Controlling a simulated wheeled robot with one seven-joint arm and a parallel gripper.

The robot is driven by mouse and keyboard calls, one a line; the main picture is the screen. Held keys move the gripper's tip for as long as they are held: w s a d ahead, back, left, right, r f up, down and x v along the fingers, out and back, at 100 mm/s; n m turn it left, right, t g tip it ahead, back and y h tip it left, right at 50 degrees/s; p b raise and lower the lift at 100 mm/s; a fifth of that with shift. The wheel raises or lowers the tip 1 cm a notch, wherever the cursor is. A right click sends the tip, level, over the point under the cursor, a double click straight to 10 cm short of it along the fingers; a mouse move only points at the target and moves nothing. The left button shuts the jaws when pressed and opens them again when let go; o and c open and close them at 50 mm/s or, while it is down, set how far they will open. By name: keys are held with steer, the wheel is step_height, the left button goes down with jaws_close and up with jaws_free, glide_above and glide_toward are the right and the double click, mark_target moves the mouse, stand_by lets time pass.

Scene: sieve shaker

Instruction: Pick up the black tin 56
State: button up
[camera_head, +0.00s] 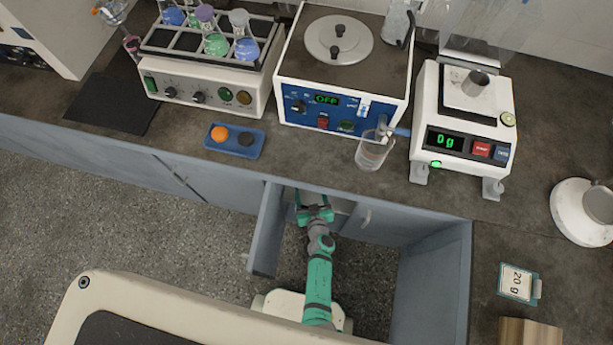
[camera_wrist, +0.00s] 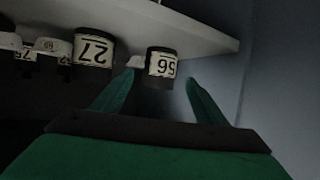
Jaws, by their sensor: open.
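The black tin 56 (camera_wrist: 161,64) shows in the wrist view, with a white label whose number appears upside down. It is on or against a pale shelf (camera_wrist: 170,20) inside the dim cabinet. My gripper (camera_wrist: 158,90) is open, with its green fingers on either side of the tin's lower part in the picture. I cannot tell whether the fingers reach the tin; it is not gripped. In the head view my gripper (camera_head: 314,212) reaches into the open cabinet under the counter, and the tin is hidden there.
A black tin labelled 27 (camera_wrist: 94,48) stands to the left, with white-topped containers (camera_wrist: 50,46) beyond it. A small pale object (camera_wrist: 134,62) is just left of tin 56. The cabinet wall (camera_wrist: 262,90) is at the right. An open cabinet door (camera_head: 266,230) stands left of my arm.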

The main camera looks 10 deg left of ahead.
steer(key=shift+f+x, duration=0.1)
steer(key=shift+x, duration=2)
steer(key=shift+f+x, duration=0.15)
steer(key=shift+x, duration=1.9)
steer(key=c, duration=1.2)
